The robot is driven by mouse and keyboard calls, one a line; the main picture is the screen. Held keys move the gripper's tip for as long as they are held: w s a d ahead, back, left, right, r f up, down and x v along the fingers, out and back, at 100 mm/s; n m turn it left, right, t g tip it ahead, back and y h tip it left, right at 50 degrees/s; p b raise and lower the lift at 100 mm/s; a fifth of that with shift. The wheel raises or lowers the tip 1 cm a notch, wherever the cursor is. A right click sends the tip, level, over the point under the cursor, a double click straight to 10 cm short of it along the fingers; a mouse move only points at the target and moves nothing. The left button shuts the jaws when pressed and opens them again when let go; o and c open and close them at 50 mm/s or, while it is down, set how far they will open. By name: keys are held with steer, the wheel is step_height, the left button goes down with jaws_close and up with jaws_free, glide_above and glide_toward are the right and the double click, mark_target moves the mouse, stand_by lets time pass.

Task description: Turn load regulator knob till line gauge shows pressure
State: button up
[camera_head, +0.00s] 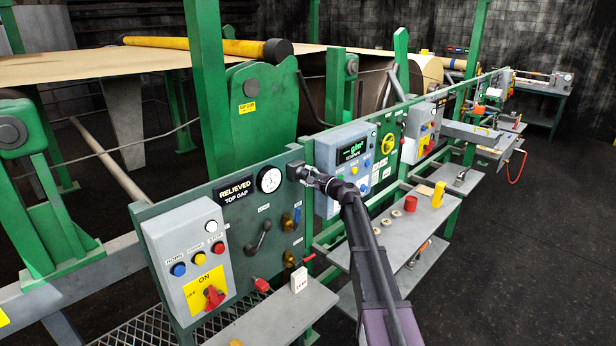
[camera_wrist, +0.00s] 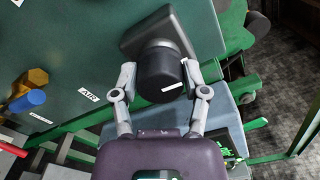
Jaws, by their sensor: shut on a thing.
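The load regulator knob (camera_wrist: 160,68) is a black cylinder with a white mark, on a grey square-flanged body (camera_wrist: 188,32) fixed to the green panel. In the wrist view my gripper (camera_wrist: 159,76) has one finger on each side of the knob and is shut on it. In the head view my gripper (camera_head: 304,175) is at the panel's right end, covering most of the regulator. A round white-faced gauge (camera_head: 269,180) with a black rim is just left of it. Its needle is too small to read. I cannot tell which gauge is the line gauge.
A grey control box (camera_head: 187,258) with buttons and a red switch is at left. A lever (camera_head: 259,238) and brass valves sit below the gauge. A grey shelf (camera_head: 275,318) juts out below. A display box (camera_head: 345,160) stands close right of my gripper. The floor at right is clear.

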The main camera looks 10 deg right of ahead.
steer(key=o, duration=1.1)
steer(key=shift+w, duration=0.2)
steer(key=shift+o, duration=0.2)
steer(key=shift+s, duration=0.2)
steer(key=v, duration=1.2)
